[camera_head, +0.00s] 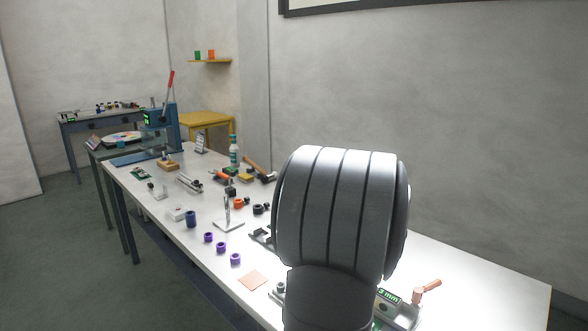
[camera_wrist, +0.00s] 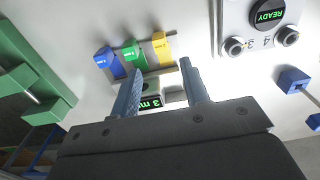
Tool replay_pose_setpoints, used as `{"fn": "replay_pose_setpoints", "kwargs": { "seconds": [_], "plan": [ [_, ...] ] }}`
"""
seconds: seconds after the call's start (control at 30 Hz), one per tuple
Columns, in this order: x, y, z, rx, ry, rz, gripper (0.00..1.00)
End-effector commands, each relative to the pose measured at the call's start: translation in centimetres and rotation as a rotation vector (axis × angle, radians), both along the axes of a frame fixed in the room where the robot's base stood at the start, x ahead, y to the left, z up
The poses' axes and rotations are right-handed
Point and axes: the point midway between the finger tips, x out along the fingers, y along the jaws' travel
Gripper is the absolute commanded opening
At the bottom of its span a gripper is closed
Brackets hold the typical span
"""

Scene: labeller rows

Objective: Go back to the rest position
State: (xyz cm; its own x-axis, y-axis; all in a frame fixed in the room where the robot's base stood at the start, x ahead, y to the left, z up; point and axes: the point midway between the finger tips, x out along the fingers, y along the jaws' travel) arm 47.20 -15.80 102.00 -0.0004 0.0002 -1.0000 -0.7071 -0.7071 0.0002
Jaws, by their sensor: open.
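My gripper (camera_wrist: 161,66) shows in the wrist view with its two blue-grey fingers spread apart. No object is held between them. In the wrist view, a small unit with a green-lit "3 m" display (camera_wrist: 151,102) lies beyond the gap between the fingers. My grey arm fills the centre right of the head view and hides part of the table (camera_head: 480,278). The gripper itself is hidden in the head view.
Blue (camera_wrist: 108,62), green (camera_wrist: 133,52) and yellow (camera_wrist: 161,47) tabs, a "READY" panel (camera_wrist: 236,17) and a green frame (camera_wrist: 20,75) surround the fingers.

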Motion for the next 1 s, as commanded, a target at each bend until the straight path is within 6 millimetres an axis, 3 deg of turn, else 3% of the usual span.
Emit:
{"fn": "replay_pose_setpoints", "kwargs": {
  "seconds": [0.3,0.5,1.0],
  "plan": [
    [-0.1,0.0,-6.3,0.001,0.004,0.0,0.42],
    [0.0,0.0,-8.8,0.001,0.002,0.0,0.42],
    [0.0,0.0,-9.6,-0.001,-0.001,0.0,0.42]
  ]
}}
